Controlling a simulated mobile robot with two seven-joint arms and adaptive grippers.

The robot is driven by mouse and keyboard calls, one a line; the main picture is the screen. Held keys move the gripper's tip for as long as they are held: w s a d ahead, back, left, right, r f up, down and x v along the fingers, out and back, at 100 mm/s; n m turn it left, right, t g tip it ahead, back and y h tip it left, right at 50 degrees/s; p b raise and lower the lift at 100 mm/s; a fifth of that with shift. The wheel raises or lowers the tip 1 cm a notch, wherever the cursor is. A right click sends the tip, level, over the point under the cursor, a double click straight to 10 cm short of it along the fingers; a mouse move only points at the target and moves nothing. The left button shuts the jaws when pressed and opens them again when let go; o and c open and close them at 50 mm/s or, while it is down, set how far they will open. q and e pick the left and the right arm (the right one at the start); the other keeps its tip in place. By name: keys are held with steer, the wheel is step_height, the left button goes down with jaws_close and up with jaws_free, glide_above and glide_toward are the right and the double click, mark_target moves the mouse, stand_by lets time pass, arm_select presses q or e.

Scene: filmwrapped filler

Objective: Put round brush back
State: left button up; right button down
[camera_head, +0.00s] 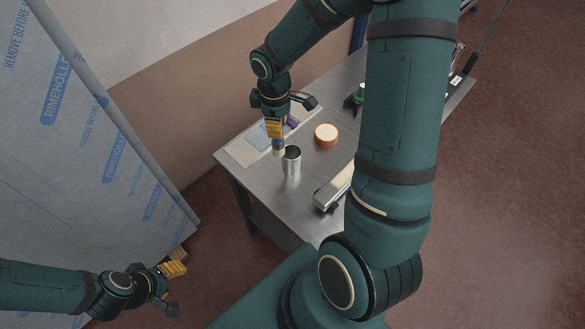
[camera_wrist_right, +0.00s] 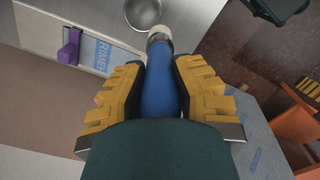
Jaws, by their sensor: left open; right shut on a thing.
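My right gripper (camera_head: 277,132) is shut on the round brush (camera_head: 279,150), which has a blue handle and a pale tip. The right wrist view shows the brush (camera_wrist_right: 160,85) between the yellow finger pads of my gripper (camera_wrist_right: 160,78), its tip pointing away from the gripper. A metal cup (camera_head: 292,162) stands upright on the table, just to the right of the brush tip. Its round rim (camera_wrist_right: 142,12) also shows at the top of the right wrist view. Whether the tip touches the rim is unclear. My left gripper (camera_head: 173,288) is open and empty, low at the left, away from the table.
An orange bowl (camera_head: 326,138) with pale contents stands right of the cup. A pale tray or board (camera_head: 245,152) with a blue card and a purple piece (camera_head: 292,122) lies behind it. A long metal item (camera_head: 328,198) lies towards the front. A wrapped panel (camera_head: 90,130) stands at left.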

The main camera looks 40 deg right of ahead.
steer(key=s+d+f+n+b, duration=0.1)
steer(key=d+f+n+b, duration=0.1)
steer(key=f, duration=0.7)
steer(key=shift+d+f+b, duration=0.25)
steer(key=shift+d+b, duration=0.25)
steer(key=shift+d, duration=0.35)
steer(key=shift+s+f, duration=0.1)
steer(key=c, duration=0.9)
jaws_free()
